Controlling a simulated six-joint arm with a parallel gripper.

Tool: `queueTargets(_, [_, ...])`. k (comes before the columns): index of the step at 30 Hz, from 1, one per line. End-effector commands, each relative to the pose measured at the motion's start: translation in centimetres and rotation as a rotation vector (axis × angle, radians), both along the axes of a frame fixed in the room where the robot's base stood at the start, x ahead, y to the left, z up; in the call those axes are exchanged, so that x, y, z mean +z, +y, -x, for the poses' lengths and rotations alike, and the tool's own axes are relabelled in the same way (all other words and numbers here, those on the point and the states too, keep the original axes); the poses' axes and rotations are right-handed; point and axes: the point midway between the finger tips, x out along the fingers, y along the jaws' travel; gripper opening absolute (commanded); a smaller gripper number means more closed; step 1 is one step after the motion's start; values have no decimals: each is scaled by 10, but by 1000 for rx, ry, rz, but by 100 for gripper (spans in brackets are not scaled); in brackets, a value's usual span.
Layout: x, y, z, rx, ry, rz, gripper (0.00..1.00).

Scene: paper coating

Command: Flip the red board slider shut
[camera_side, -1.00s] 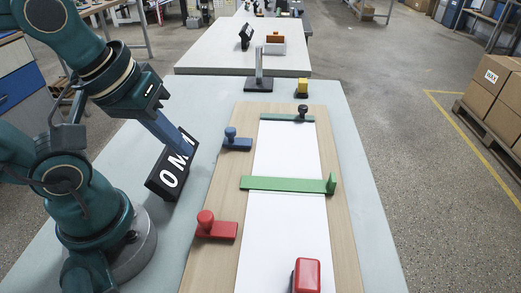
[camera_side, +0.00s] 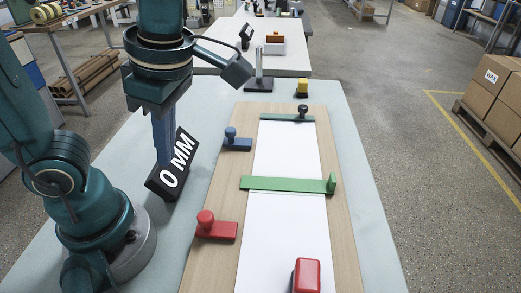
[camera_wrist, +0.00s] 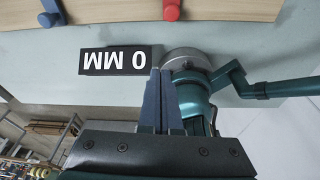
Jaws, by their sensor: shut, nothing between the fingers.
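The red board slider (camera_side: 217,230) is a small red block with a round knob on the left edge of the wooden board, near its front. It also shows at the top of the wrist view (camera_wrist: 171,10). My gripper (camera_side: 164,164) points down left of the board, at the black "0 MM" display (camera_side: 173,166), with its blue fingers together and empty. In the wrist view, the fingertips (camera_wrist: 160,72) are beside the display (camera_wrist: 116,60). I cannot tell whether they touch it. The red slider is nearer the camera than my gripper, and apart from it.
The wooden board (camera_side: 203,193) carries white paper (camera_side: 285,222), a green crossbar (camera_side: 285,185), a blue slider (camera_side: 236,141), a black-knobbed clamp (camera_side: 303,112) and a red block (camera_side: 306,274). A yellow block (camera_side: 302,88) and a grey stand (camera_side: 259,75) are behind. The table right of the board is clear.

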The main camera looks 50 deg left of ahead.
Motion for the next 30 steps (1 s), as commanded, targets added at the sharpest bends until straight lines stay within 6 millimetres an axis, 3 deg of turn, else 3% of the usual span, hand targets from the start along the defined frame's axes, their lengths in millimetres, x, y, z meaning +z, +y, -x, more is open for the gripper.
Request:
queueTargets(11, [-12, -18, -3, -28, 102, -89, 0])
queueTargets(23, [-13, -18, -2, -31, 101, -87, 0])
queueTargets(30, [-35, -11, 3, -29, 105, -89, 0])
